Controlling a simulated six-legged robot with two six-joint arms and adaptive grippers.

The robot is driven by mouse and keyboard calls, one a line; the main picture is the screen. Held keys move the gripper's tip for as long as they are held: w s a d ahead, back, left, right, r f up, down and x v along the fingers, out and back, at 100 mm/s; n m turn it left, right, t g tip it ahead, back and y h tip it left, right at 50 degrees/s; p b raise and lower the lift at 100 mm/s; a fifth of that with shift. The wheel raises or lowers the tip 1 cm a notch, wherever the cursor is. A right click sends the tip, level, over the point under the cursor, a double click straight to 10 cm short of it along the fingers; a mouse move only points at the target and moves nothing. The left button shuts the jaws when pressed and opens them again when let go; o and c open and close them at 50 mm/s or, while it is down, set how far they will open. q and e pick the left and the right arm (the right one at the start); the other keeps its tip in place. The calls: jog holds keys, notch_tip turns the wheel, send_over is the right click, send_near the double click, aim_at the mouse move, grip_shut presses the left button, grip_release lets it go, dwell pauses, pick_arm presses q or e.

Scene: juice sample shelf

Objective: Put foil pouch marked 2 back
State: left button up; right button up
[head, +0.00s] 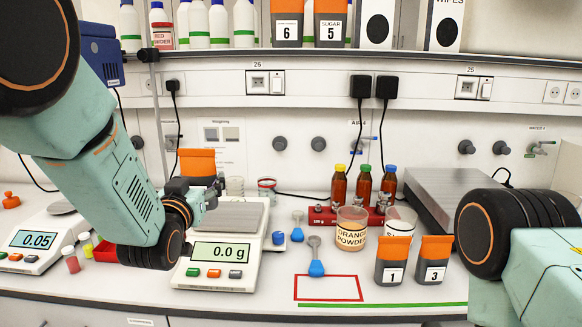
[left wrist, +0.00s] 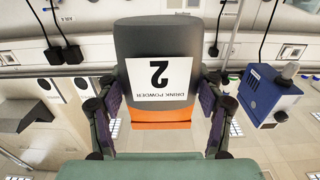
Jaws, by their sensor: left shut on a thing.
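The foil pouch marked 2 (left wrist: 160,50) is dark grey with an orange band and a white "DRINK POWDER 2" label, upside down in the left wrist view. My left gripper (left wrist: 158,100) is shut on it, with a finger at each side. In the head view the pouch (head: 198,163) shows its orange top behind my left gripper (head: 197,197), above the back left of the balance. My right arm is at the right, but its gripper is out of view. Pouches marked 1 (head: 392,262) and 3 (head: 433,262) stand side by side at the front right.
A red outlined rectangle (head: 328,299) on the bench is empty, left of pouch 1. A green line (head: 380,305) runs along the front. The balance (head: 220,250), spoons (head: 315,260), an orange powder beaker (head: 351,228) and a bottle rack (head: 322,216) stand nearby. Pouches 6 (head: 287,25) and 5 (head: 331,25) are on the shelf.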

pick_arm(q)
jog(key=shift+s+f+y, duration=0.15)
jog(key=shift+s+y, duration=0.15)
jog(key=shift+s, duration=0.8)
jog(key=s+f+b, duration=0.3)
jog(key=s+f, duration=0.5)
jog(key=f, duration=0.5)
jog(key=s+d+f+b, duration=0.1)
jog(key=s+f+b, duration=0.3)
jog(key=s+f, duration=0.5)
notch_tip(320, 180, down, 4)
jog(key=shift+s+d+r, duration=0.15)
jog(key=shift+d, duration=0.15)
jog(key=shift+a, duration=0.15)
